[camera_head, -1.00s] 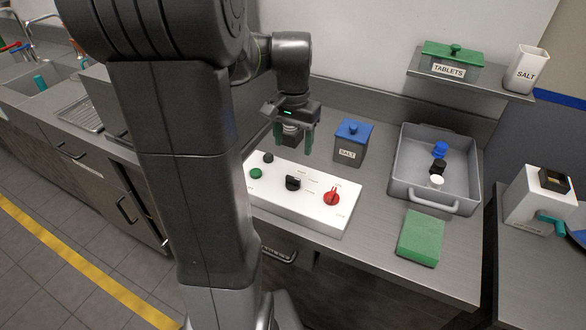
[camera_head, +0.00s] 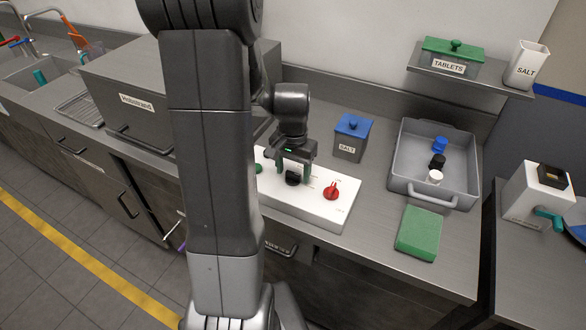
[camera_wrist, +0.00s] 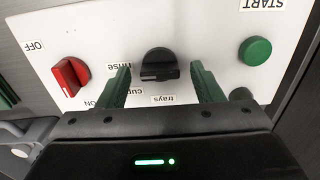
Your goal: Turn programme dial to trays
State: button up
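The programme dial is a black knob (camera_wrist: 158,66) on a white control panel (camera_head: 318,207). In the wrist view, labels "rinse", "cups" and "trays" lie around it, partly covered by my fingers. My gripper (camera_wrist: 160,88) is open, with one green finger on each side of the dial and a visible gap to it. In the head view, my gripper (camera_head: 294,176) is low over the panel at the black dial (camera_head: 293,178). I cannot tell for sure which label the dial points at.
A red switch (camera_head: 332,190) marked OFF and ON and a green START button (camera_wrist: 255,51) flank the dial. A blue-lidded salt box (camera_head: 351,138), a grey tray (camera_head: 399,188) with small items, and a green sponge (camera_head: 418,233) stand to the right.

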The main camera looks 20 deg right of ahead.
jog(key=c, duration=1)
jog(key=shift+o, duration=0.2)
jog(key=shift+n, duration=0.3)
jog(key=n+b, duration=0.1)
jog(key=n, duration=0.2)
jog(key=shift+n, duration=0.3)
jog(key=n+b, duration=0.1)
jog(key=n, duration=0.3)
jog(key=shift+n, duration=0.3)
jog(key=n, duration=0.4)
jog(key=shift+n+b, duration=0.3)
jog(key=shift+b, duration=0.1)
jog(key=n, duration=0.4)
jog(key=shift+n, duration=0.3)
